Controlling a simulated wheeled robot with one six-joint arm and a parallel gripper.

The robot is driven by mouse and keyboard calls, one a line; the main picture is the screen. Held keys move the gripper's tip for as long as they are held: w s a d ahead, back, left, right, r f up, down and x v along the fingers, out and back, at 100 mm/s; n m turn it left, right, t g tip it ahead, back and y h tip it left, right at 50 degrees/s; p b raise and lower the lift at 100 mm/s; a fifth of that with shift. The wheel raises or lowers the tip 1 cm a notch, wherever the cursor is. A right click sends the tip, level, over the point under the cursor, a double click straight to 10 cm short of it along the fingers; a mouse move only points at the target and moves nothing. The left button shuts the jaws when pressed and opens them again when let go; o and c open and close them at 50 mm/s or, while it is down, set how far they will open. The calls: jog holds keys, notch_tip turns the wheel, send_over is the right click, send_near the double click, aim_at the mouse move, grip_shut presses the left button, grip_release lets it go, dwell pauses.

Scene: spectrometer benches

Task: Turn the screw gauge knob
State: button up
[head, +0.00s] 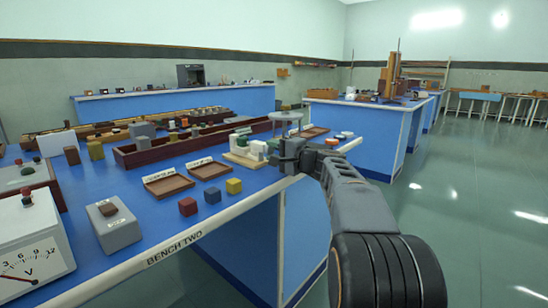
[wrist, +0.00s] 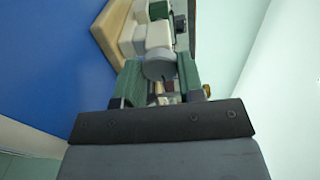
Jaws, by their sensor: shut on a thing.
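The screw gauge (head: 243,153) sits at the right end of the near blue bench, with a cream base, pale blocks and green parts. In the wrist view the gauge (wrist: 140,30) is at the top, and its grey round knob (wrist: 158,67) points toward me. My gripper (head: 282,153) is at the gauge's right end. In the wrist view my gripper (wrist: 160,88) has one finger on each side of the knob and is shut on it. The inner contact faces are partly hidden, and the knob is too small to make out in the head view.
Two brown labelled trays (head: 168,185) and red, blue and yellow cubes (head: 234,186) lie left of the gauge. A long dark wooden box (head: 190,148) lies behind. A small round stand (head: 285,117) and another tray (head: 313,131) are near the gripper. Open floor (head: 450,220) lies right.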

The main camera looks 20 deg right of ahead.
jog(key=n, duration=0.4)
jog(key=shift+n, duration=2.1)
jog(key=o, duration=0.9)
jog(key=p+v, duration=0.2)
jog(key=v, duration=1.1)
jog(key=shift+s+d, duration=0.2)
jog(key=shift+s, duration=0.2)
